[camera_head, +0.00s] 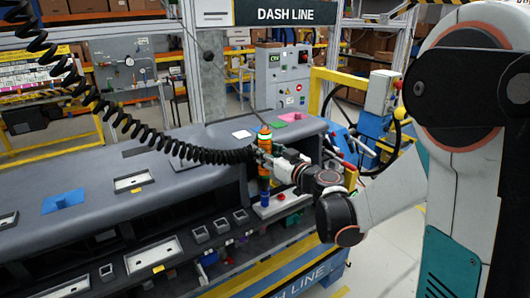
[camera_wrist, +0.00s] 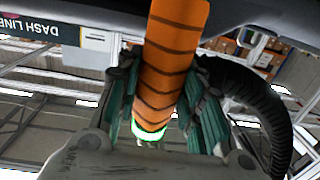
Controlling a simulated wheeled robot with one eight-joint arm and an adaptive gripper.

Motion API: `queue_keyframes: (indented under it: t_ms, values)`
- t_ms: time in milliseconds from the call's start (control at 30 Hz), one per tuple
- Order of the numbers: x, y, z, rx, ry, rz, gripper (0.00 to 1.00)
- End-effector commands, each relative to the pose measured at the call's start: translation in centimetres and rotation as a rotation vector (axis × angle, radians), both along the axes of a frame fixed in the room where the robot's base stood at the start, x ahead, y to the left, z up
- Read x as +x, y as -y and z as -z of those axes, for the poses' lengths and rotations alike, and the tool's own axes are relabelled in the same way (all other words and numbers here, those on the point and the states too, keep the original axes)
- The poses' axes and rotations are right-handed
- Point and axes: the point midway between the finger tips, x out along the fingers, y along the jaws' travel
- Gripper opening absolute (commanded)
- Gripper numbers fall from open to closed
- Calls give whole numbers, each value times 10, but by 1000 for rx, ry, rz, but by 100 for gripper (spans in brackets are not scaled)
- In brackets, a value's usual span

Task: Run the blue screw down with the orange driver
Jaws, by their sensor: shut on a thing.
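The orange driver (camera_head: 265,145) stands roughly upright at the right end of the dashboard module, with a lit green ring near its top and a black coiled cable. Its orange, dark-striped body (camera_wrist: 172,45) fills the middle of the wrist view. My gripper (camera_head: 268,152) is shut around it, with a finger on each side in the wrist view (camera_wrist: 164,75). A dark blue part (camera_head: 264,188) shows directly below the driver; I cannot tell whether they are joined. A blue square pad (camera_head: 62,201) with a raised bit lies on the dashboard at left. I cannot make out a blue screw.
The grey dashboard (camera_head: 180,190) spans left and centre, with framed openings. A white box with red parts (camera_head: 283,203) sits below the driver. Pink (camera_head: 290,117) and white (camera_head: 241,134) pads lie behind it. The coiled cable (camera_head: 110,110) hangs across the upper left.

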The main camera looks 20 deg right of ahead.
Motion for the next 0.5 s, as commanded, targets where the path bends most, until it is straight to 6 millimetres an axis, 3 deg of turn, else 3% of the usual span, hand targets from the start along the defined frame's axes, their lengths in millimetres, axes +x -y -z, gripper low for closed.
queue_keyframes:
  t_ms: [500]
  values:
    - [0, 1, 5, 1, 0, 1, 0]
